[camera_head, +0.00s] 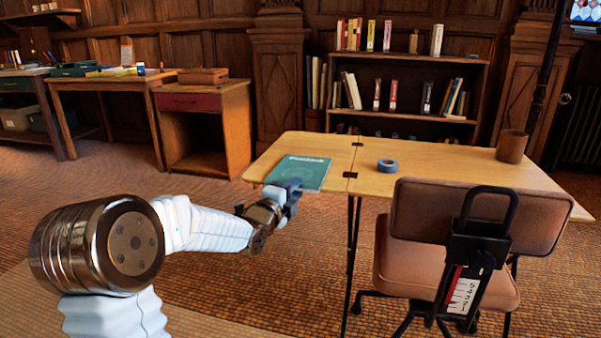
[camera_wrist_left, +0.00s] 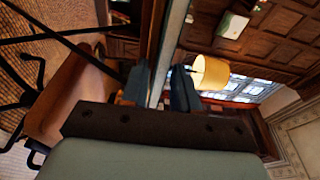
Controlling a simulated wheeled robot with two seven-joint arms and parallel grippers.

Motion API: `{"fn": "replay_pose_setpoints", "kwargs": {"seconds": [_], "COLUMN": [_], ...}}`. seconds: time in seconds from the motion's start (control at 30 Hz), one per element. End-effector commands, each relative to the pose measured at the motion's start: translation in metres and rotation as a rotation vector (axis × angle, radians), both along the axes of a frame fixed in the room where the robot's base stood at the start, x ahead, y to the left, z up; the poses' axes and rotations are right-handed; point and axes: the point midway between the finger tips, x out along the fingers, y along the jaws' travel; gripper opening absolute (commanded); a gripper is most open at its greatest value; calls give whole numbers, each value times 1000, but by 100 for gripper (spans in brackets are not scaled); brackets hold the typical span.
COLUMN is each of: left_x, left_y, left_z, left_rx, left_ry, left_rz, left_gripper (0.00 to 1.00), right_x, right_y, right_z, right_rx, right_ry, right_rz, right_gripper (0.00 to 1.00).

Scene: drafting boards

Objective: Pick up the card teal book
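The teal book (camera_head: 299,172) lies flat on the near left part of the wooden desk (camera_head: 430,171), its cover facing up with pale lettering. My left gripper (camera_head: 284,196) is at the book's near edge and hides a little of it. In the left wrist view the book shows edge-on as a thin strip (camera_wrist_left: 170,45) running between the two dark fingers of my left gripper (camera_wrist_left: 160,90). The fingers stand apart, one on each side of the strip; firm contact does not show. My right gripper is not in view.
A blue tape roll (camera_head: 387,166) lies right of the book. A brown cup (camera_head: 511,146) stands at the desk's right end. A brown office chair (camera_head: 478,215) stands close to the desk's near side. A bookshelf (camera_head: 410,122) stands behind.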

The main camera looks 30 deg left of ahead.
Motion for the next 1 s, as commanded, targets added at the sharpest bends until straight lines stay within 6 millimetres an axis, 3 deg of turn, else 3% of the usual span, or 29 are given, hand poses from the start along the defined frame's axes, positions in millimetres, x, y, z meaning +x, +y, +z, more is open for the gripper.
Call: {"fn": "replay_pose_setpoints", "kwargs": {"seconds": [0.03, 0.17, 0.57, 0.67, 1.0], "left_x": [0, 0, 0, 0, 0], "left_y": [0, 0, 0, 0, 0], "left_z": [0, 0, 3, 13, 84], "left_rx": [0, 0, 1, 1, 0], "left_ry": [0, 0, -2, -5, -6], "left_rz": [0, 0, 0, 0, -1], "left_gripper": [21, 1, 0, 0, 0], "right_x": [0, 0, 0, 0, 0], "right_y": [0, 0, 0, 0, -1], "right_z": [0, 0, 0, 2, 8], "right_rx": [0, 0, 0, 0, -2], "right_ry": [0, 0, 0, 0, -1], "right_rz": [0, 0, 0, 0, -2], "right_gripper": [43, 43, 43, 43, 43]}}
